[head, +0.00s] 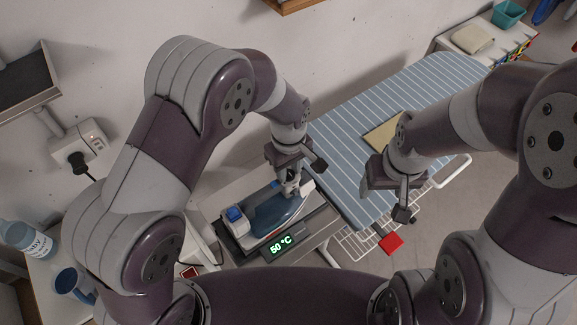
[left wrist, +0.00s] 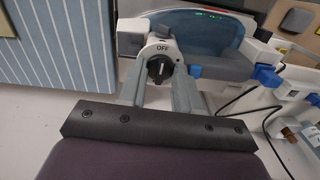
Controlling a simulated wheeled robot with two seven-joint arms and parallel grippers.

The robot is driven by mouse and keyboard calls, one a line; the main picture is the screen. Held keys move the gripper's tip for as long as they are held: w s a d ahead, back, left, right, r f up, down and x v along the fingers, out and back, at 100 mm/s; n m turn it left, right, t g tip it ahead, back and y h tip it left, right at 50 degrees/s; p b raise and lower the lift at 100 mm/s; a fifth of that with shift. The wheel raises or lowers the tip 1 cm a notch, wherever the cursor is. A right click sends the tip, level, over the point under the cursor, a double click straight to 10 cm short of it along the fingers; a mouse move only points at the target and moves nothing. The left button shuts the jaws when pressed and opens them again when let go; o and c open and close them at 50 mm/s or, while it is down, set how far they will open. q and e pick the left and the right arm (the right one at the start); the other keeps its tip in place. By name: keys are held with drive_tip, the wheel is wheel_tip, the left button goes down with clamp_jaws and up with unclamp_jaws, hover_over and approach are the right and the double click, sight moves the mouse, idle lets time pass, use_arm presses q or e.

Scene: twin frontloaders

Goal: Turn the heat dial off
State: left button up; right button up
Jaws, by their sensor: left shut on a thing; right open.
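The iron (head: 275,216) is blue and white and rests on a grey stand with a lit display (head: 281,246) reading 50 °C. The heat dial (left wrist: 160,67) is a dark knob under an OFF label on a light round face in the left wrist view. My left gripper (head: 290,184) is at the iron's right end. Its fingers, also in the left wrist view (left wrist: 158,92), are shut on the dial and hide it in the head view. Where the dial's mark points is hard to tell. My right gripper (head: 388,202) is open and empty beside the ironing board.
A blue mug (head: 72,284) and a bottle (head: 28,240) stand at lower left. A plug (head: 78,162) sits in the wall socket.

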use_arm(q)
drive_tip(key=shift+n, duration=0.4)
